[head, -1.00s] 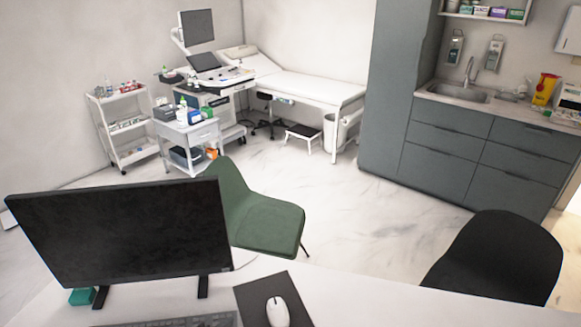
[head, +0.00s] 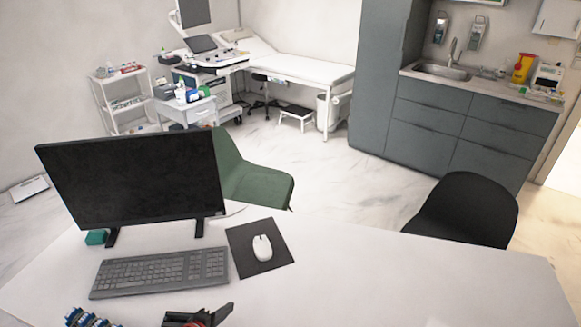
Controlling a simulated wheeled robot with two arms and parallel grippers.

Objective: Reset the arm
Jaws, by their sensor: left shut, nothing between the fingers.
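My left gripper (head: 198,317) shows at the bottom edge of the head view, in front of the keyboard. Only its dark upper part with a bit of red is in the picture. Its fingers are shut with nothing seen between them, and it is apart from the keyboard. My right gripper is not in view.
The white desk (head: 400,280) holds a black monitor (head: 135,180), a grey keyboard (head: 160,272), and a white mouse (head: 262,247) on a dark pad (head: 245,262). A green chair (head: 255,180) and a black chair (head: 465,210) stand beyond it. The desk's right part is clear.

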